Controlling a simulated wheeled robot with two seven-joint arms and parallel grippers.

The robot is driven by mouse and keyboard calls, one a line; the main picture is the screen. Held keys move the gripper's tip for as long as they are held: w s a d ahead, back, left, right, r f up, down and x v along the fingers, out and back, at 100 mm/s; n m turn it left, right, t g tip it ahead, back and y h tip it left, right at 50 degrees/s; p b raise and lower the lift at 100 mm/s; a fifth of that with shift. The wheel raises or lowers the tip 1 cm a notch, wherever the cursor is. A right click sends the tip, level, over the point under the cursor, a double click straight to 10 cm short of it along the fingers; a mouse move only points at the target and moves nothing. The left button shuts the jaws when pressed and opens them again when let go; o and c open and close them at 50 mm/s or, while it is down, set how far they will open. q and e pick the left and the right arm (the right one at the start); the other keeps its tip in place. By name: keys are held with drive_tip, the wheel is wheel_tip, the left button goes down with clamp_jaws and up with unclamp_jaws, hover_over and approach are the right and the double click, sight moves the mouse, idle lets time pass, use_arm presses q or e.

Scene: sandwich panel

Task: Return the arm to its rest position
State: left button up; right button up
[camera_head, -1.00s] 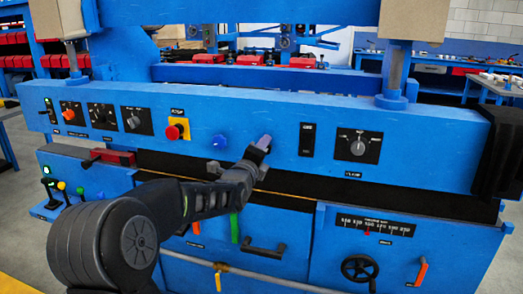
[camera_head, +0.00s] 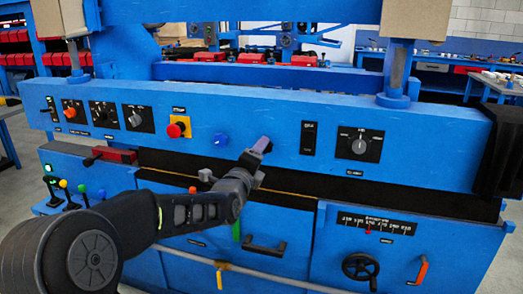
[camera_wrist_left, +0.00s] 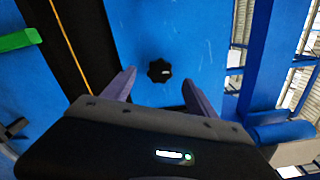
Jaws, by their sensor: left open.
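My left arm comes in from the lower left of the head view, and its gripper (camera_head: 262,146) is in front of the blue machine panel (camera_head: 280,105). In the left wrist view the two fingers of the left gripper (camera_wrist_left: 158,92) are apart with nothing between them. Beyond them a dark round knob (camera_wrist_left: 159,70) sits on the blue face, apart from the fingers. In the head view a blue knob (camera_head: 220,139) is on the panel just left of the gripper. My right gripper is in neither view.
The panel carries a red emergency button (camera_head: 176,129), a rotary dial (camera_head: 358,145) and several other switches. Below are a black handle (camera_head: 267,249), a handwheel (camera_head: 360,267) and an orange lever (camera_head: 422,270). Coloured levers (camera_head: 64,184) stand at the left.

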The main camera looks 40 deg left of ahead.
use_arm(q)
drive_tip(key=v, duration=0.2)
drive_tip(key=shift+s+d, duration=0.2)
drive_tip(key=shift+s, duration=0.15)
